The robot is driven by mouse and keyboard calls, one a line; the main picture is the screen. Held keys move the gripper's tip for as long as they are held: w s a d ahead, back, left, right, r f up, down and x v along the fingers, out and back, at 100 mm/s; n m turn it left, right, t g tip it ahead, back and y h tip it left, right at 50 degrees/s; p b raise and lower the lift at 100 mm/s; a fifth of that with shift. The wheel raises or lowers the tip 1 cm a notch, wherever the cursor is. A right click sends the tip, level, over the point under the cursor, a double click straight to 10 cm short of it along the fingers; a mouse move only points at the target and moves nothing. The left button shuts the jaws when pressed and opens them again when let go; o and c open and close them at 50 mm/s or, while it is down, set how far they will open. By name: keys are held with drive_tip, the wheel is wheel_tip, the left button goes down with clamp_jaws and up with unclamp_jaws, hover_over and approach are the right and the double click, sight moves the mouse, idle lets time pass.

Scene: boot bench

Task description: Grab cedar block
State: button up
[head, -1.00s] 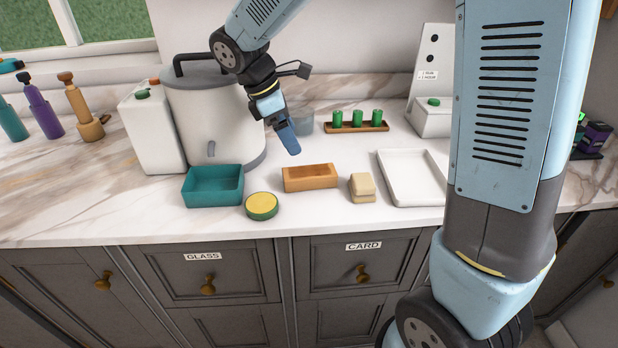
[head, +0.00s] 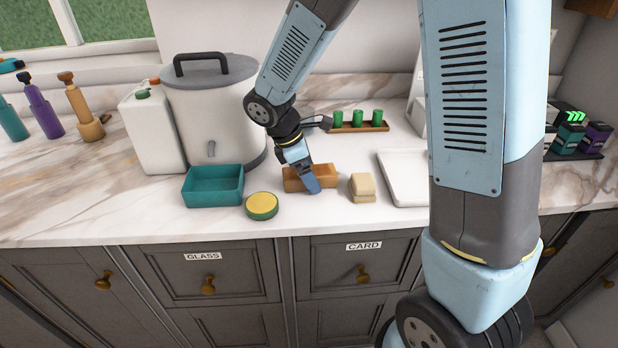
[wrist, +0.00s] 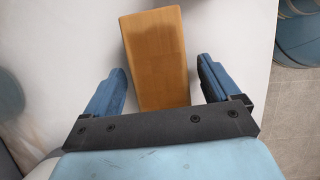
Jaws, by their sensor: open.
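The cedar block (head: 294,182) is an orange-brown wooden oblong on the marble counter, near the front edge. In the head view my gripper (head: 312,186) is over its right part and hides some of it. In the wrist view the block (wrist: 158,60) lies lengthwise between the two blue fingers of my gripper (wrist: 162,68). The fingers are open, with a visible gap on each side of the block. I cannot tell the exact height of the fingertips against the block.
A cream block (head: 362,188) stands close on the right, with a white tray (head: 405,195) beyond it. A yellow-green round tin (head: 262,206) and a teal bin (head: 212,187) are on the left. Behind are a white canister (head: 205,120) and a wooden rack (head: 372,127) with green cylinders.

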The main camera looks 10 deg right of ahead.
drive_tip(key=shift+d+f, duration=0.1)
drive_tip(key=shift+f, duration=0.15)
drive_tip(key=shift+c, duration=0.3)
drive_tip(key=c, duration=1.1)
drive_tip(key=shift+r, duration=0.1)
